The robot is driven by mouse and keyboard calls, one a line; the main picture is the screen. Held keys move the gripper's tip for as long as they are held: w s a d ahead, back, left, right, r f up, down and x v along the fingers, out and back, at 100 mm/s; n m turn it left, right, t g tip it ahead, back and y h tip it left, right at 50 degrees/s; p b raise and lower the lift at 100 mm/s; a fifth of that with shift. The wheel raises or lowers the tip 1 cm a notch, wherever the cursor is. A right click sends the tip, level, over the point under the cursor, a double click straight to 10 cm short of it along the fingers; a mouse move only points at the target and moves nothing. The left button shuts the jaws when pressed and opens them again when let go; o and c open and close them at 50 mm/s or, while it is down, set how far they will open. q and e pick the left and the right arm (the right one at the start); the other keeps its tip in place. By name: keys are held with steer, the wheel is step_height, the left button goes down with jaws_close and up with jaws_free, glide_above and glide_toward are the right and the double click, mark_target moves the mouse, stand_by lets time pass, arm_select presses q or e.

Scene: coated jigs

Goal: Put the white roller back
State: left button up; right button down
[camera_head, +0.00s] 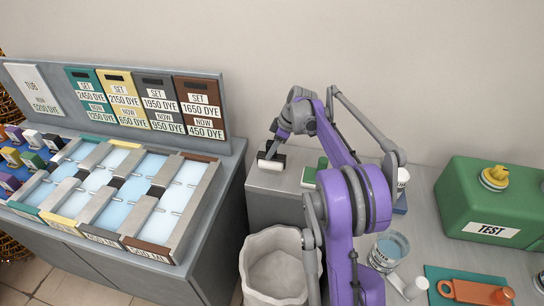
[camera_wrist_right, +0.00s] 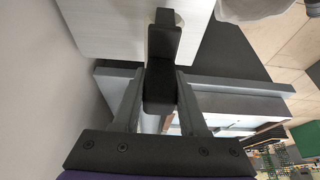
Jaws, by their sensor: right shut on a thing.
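My right gripper (camera_head: 274,148) reaches down at the left end of the grey counter, beside the wall. It is shut on a dark, angular holder (camera_wrist_right: 161,85), seen between the fingers in the right wrist view. The white roller (camera_head: 271,164) shows as a short white piece at the lower front of this dark holder, low over or on the counter top; I cannot tell if it touches. Part of the roller is hidden by the holder and gripper. My left gripper is not in view.
A similar green-and-white piece (camera_head: 317,170) lies just right of the gripper. A dye rack with pale blue troughs (camera_head: 115,185) stands left. A bin (camera_head: 277,272) is below. A green TEST tank (camera_head: 490,205), jar (camera_head: 388,250) and white cylinder (camera_head: 414,288) are at right.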

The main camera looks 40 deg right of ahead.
step_height(320, 180, down, 3)
steer(key=shift+r, duration=0.15)
steer(key=shift+c, duration=2.3)
jaws_free()
